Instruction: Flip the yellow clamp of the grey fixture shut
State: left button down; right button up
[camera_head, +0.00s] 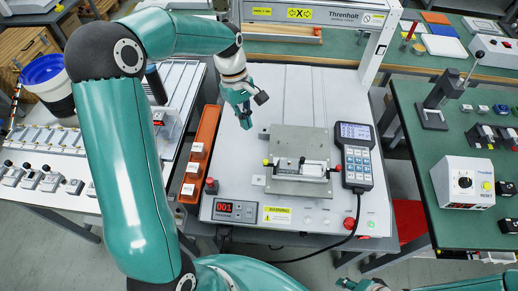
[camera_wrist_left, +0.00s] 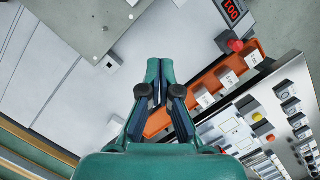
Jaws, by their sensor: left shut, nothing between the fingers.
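The grey fixture (camera_head: 298,140) is a flat metal plate with a clamp mechanism along its front, standing on the white machine bed. A small yellow knob (camera_head: 266,162) sits at the clamp's left end and a red knob (camera_head: 337,168) at its right. Whether the clamp is open is too small to tell. My left gripper (camera_head: 246,121) is shut and empty, above the bed, left of the fixture and apart from it. Its closed fingers (camera_wrist_left: 160,66) also show in the left wrist view, with part of the grey plate (camera_wrist_left: 88,22) at upper left. A small teal part at the bottom edge of the head view looks like my right gripper (camera_head: 360,285), mostly cut off.
An orange bin strip (camera_head: 200,150) lies left of the bed. A handheld keypad (camera_head: 356,155) stands right of the fixture, its cable running forward. The gantry post (camera_head: 381,42) rises at the back right. The bed behind the fixture is clear.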

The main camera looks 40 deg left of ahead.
pick_arm(q)
jog(key=s+d+f+p, duration=0.1)
jog(key=d+f, duration=0.4)
jog(key=f, duration=0.3)
jog(key=shift+s+d+p, duration=0.25)
jog(key=shift+d+p, duration=0.1)
jog(key=shift+d, duration=0.05)
pick_arm(e)
jog(key=shift+r, duration=0.8)
pick_arm(q)
jog(key=shift+d, duration=0.15)
